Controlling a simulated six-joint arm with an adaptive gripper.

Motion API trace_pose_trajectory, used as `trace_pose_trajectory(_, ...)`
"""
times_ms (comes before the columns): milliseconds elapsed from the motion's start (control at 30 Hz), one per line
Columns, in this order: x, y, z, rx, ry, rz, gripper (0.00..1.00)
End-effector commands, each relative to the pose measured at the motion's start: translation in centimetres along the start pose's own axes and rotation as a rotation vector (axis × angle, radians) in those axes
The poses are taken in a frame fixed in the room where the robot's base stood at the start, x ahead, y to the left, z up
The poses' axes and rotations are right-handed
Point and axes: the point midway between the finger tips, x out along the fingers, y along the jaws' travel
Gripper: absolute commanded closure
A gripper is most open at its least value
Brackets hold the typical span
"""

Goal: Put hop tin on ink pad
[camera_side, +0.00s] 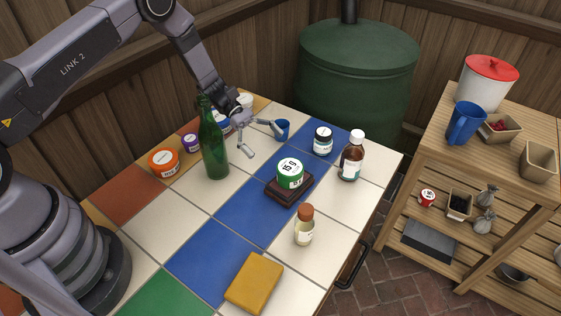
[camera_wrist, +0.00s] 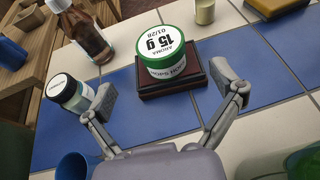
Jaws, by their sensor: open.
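The hop tin (camera_side: 290,173) is a short green tin with a white label. It rests upright on the dark brown ink pad (camera_side: 289,193), on the blue tiles. In the wrist view the tin (camera_wrist: 170,57) reads "15 g" and "HOPS", and the pad (camera_wrist: 179,80) shows beneath it. My gripper (camera_side: 262,141) is open and empty, behind and left of the tin in the side view. In the wrist view my gripper's fingers (camera_wrist: 163,92) are spread, with the tin beyond them and apart from them. The tin's underside is hidden.
A green bottle (camera_side: 213,147) stands left of my gripper; a blue cup (camera_side: 282,130) is close beside it.

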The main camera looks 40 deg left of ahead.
Motion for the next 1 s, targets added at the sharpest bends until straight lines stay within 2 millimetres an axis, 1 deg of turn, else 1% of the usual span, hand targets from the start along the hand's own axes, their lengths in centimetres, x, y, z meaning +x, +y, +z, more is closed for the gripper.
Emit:
trace_pose_trajectory(33,-1.1,0.1,0.0,0.001,0.001,0.004,0.08)
trace_pose_trajectory(100,-2.2,0.1,0.0,0.001,0.000,0.003,0.08)
trace_pose_trajectory(233,-3.5,0.0,0.0,0.000,0.000,0.001,0.08)
trace_pose_trajectory(367,-4.0,0.0,0.0,0.000,0.001,-0.001,0.08)
trace_pose_trajectory(667,-4.0,0.0,0.2,0.006,0.004,-0.002,0.08)
trace_pose_trajectory(767,-4.6,0.1,1.7,0.043,0.029,-0.013,0.08)
trace_pose_trajectory(867,-6.0,-0.2,5.0,0.128,0.091,-0.042,0.08)
trace_pose_trajectory(900,-6.7,-0.5,6.6,0.175,0.125,-0.058,0.08)
trace_pose_trajectory(1000,-8.5,-1.9,10.6,0.295,0.215,-0.101,0.08)
